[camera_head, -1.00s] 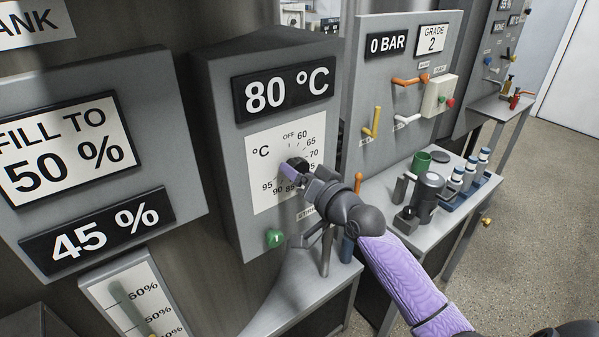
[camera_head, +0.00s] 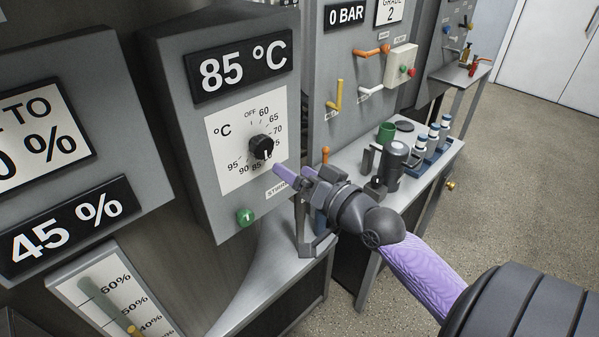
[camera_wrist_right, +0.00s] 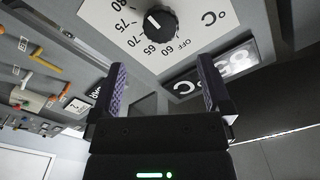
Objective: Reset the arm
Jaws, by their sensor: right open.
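My right gripper (camera_head: 284,176) is open and empty, just right of and below the black temperature knob (camera_head: 262,147) and apart from it. In the right wrist view, its two fingers (camera_wrist_right: 162,88) stand wide apart with nothing between them. The knob (camera_wrist_right: 160,25) shows there beyond the fingertips on its white dial plate (camera_wrist_right: 118,18). The display (camera_head: 242,73) above the dial reads 85 °C. My left gripper is not in view.
A green button (camera_head: 246,217) sits below the dial. A panel with orange (camera_head: 372,50) and yellow handles stands behind. Open floor lies at the right.

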